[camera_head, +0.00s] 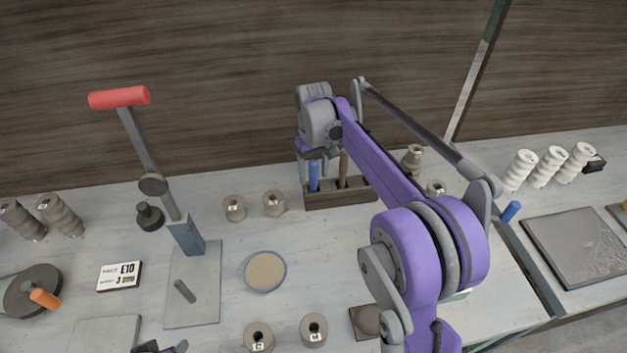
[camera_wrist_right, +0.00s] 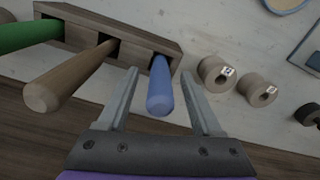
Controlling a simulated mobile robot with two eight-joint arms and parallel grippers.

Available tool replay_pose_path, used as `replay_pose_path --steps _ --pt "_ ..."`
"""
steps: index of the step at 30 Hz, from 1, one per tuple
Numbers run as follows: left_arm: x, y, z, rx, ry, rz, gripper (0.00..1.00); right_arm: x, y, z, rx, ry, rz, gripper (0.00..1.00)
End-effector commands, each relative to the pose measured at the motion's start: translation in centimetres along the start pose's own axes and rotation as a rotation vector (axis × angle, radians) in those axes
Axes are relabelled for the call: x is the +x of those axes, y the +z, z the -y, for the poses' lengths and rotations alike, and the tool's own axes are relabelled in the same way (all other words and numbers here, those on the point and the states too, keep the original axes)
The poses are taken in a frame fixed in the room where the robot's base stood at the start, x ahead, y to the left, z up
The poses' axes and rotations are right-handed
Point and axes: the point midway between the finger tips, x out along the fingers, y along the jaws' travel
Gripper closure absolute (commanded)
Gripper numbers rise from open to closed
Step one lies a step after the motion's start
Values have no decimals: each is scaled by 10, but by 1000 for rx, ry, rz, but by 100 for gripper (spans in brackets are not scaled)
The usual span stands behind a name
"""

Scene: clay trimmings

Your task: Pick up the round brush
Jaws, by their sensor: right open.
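A wooden rack (camera_head: 325,200) stands at the back of the bench and holds tools upright by their handles. It also shows in the right wrist view (camera_wrist_right: 150,42). A blue handle (camera_wrist_right: 160,88) stands in one end slot, a wooden handle (camera_wrist_right: 65,80) in the middle and a green handle (camera_wrist_right: 28,35) at the other end. Their working ends are hidden in the rack, so I cannot tell which is the round brush. My right gripper (camera_wrist_right: 160,78) is open, with one finger on each side of the blue handle. A small part of my left gripper (camera_head: 160,347) shows at the bottom edge.
Brown spools (camera_head: 235,208) stand left of the rack. A press with a red handle (camera_head: 120,97) rises at left. A round dish (camera_head: 265,271) lies mid-bench. White spools (camera_head: 520,170) and a grey slab (camera_head: 575,245) are at right. The wooden wall is close behind the rack.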

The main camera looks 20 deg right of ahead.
Motion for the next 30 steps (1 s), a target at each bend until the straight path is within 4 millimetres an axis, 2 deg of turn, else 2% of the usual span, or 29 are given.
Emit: replay_pose_path --steps 4,12,23,30 --pt "1 1 0 0 0 0 42 17 0 0 0 0 0 34" --pt "1 1 0 0 0 1 42 20 0 0 0 0 0 34" --pt "1 1 0 0 0 0 42 19 0 0 0 0 0 98" --pt "1 1 0 0 0 1 42 19 0 0 0 0 0 100"
